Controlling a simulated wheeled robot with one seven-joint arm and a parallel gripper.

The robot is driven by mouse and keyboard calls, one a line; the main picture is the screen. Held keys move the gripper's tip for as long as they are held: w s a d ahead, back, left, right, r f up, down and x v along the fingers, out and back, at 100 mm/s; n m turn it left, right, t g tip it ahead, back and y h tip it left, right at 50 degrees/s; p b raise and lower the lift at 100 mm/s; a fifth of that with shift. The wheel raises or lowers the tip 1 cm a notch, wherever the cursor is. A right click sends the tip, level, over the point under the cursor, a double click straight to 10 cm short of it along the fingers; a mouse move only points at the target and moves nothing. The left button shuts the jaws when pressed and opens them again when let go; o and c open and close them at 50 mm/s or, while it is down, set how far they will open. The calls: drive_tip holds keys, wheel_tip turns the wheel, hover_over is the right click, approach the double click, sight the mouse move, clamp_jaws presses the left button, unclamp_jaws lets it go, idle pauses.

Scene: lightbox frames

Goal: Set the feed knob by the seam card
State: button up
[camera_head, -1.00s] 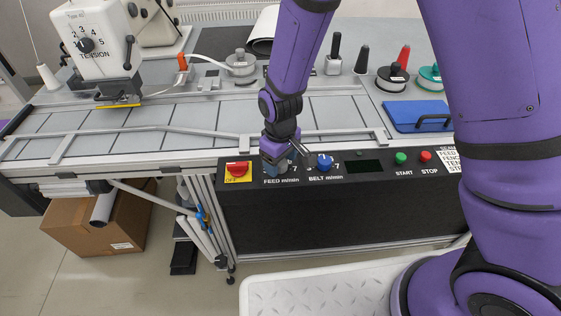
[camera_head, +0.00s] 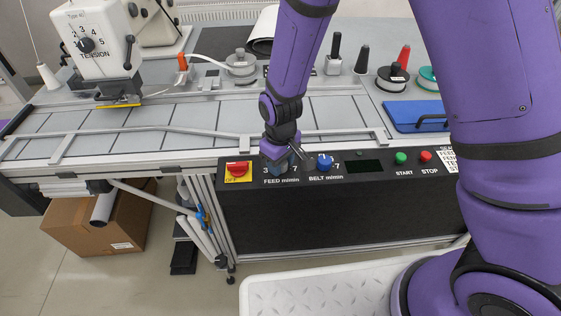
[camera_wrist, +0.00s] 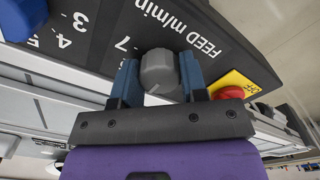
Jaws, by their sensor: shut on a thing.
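The grey feed knob (camera_wrist: 158,70) sits on the black control panel above the label "FEED m/min". My gripper (camera_head: 279,165) is at this knob, and in the wrist view its two blue-grey fingers (camera_wrist: 160,75) are closed on opposite sides of it. A pale line shows on the knob's face, but I cannot tell its exact setting. A 7 shows beside the knob, and other dial numbers are partly hidden by the fingers. The seam card (camera_head: 450,160) is at the panel's right end, partly covered by my arm, its text too cut off to read.
The blue belt knob (camera_head: 325,162) is close to the right of my gripper. The red switch on a yellow plate (camera_head: 238,171) is close to the left. A dark display (camera_head: 363,166), green start button (camera_head: 401,158) and red stop button (camera_head: 426,156) are farther right.

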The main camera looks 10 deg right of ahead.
drive_tip(key=m, duration=0.4)
drive_tip(key=shift+m, duration=2.2)
drive_tip(key=o, duration=0.9)
